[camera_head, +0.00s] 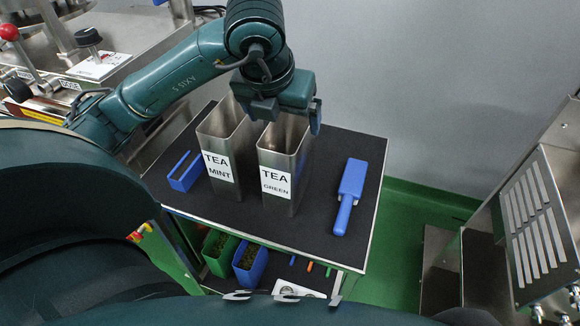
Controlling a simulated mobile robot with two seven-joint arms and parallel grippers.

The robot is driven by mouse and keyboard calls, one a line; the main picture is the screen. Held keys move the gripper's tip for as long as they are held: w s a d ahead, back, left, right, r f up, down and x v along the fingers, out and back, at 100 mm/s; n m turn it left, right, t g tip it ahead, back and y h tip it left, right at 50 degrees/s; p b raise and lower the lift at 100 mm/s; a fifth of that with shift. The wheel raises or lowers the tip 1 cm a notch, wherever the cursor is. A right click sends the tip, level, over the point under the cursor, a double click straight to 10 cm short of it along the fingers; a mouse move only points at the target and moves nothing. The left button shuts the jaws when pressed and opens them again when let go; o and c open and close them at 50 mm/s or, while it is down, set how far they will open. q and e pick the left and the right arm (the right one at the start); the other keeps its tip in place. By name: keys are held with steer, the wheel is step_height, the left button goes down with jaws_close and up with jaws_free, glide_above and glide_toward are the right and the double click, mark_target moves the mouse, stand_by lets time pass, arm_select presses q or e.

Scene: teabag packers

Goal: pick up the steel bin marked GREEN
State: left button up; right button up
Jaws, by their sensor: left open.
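The steel bin marked GREEN (277,210) stands upright on the dark-topped table, with a white TEA GREEN label on its front. A matching steel bin marked MINT (226,195) stands just to its left. My left gripper (291,117) is open, at the far side of the GREEN bin's open top. One finger shows at the left and one at the right; the gripper hides the bin's far rim. I cannot tell whether the fingers touch the bin. My right gripper is not in view.
A blue scoop or brush (351,187) lies right of the GREEN bin, and a blue open holder (184,171) stands left of the MINT bin. Green (217,252) and blue (249,265) containers sit on the shelf below. A metal machine (540,215) stands right; a grey wall is behind.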

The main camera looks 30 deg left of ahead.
arm_select(q)
steer(key=x, duration=0.3)
steer(key=p+x, duration=0.1)
steer(key=x, duration=0.1)
steer(key=shift+w+f, duration=0.25)
steer(key=shift+w, duration=0.2)
steer(key=shift+f+b, duration=0.25)
steer(key=shift+b, duration=0.25)
steer(key=shift+c, duration=0.2)
steer(key=c, duration=1.5)
steer(key=shift+o, duration=0.2)
steer(key=shift+r, duration=0.1)
